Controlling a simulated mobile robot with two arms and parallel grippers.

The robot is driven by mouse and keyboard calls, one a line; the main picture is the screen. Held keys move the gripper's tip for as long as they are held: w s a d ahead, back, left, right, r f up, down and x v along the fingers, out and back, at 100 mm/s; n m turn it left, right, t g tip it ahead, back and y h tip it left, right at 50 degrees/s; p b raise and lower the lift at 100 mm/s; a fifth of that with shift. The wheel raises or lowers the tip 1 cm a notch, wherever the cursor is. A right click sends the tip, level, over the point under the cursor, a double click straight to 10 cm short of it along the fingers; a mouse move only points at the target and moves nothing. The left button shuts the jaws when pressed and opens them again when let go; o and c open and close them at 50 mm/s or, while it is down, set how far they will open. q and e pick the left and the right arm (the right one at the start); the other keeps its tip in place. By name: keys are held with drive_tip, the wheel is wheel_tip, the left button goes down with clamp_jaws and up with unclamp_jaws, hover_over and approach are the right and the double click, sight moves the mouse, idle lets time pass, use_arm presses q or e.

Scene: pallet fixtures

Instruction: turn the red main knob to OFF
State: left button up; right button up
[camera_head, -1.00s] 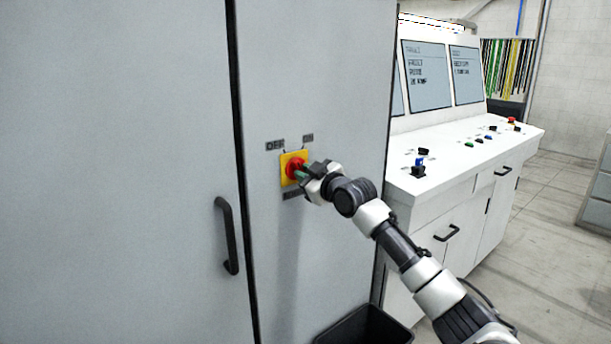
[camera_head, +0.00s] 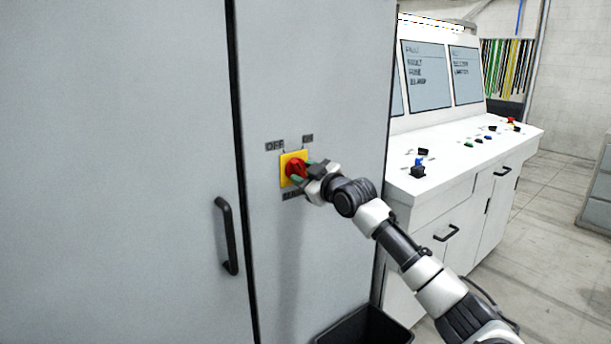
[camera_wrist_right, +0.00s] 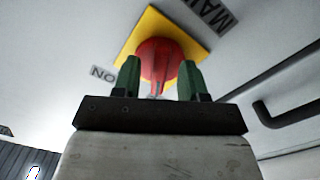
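The red main knob (camera_head: 294,168) sits on a yellow square plate (camera_head: 286,178) on the grey cabinet front. An OFF label (camera_head: 274,147) is at its upper left and an ON label (camera_head: 308,138) at its upper right. My right gripper (camera_head: 302,172) is at the knob, its green fingers apart. In the right wrist view, the red knob (camera_wrist_right: 160,62) shows between the two fingertips (camera_wrist_right: 159,75), with gaps beside its narrow near end. Finger contact and the exact knob angle are unclear. My left gripper is out of view.
A black door handle (camera_head: 226,236) stands out left of the knob. A dark open bin (camera_head: 364,326) is below, near my right arm. A white control console (camera_head: 455,160) with screens and small knobs stands to the right. Floor beyond it is clear.

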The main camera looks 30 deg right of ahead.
drive_tip(key=shift+s+f, duration=0.1)
drive_tip(key=shift+s, duration=0.4)
drive_tip(key=s+b, duration=0.3)
drive_tip(key=s, duration=0.6)
drive_tip(key=shift+s+d+b, duration=0.3)
drive_tip(key=shift+s+d, duration=0.1)
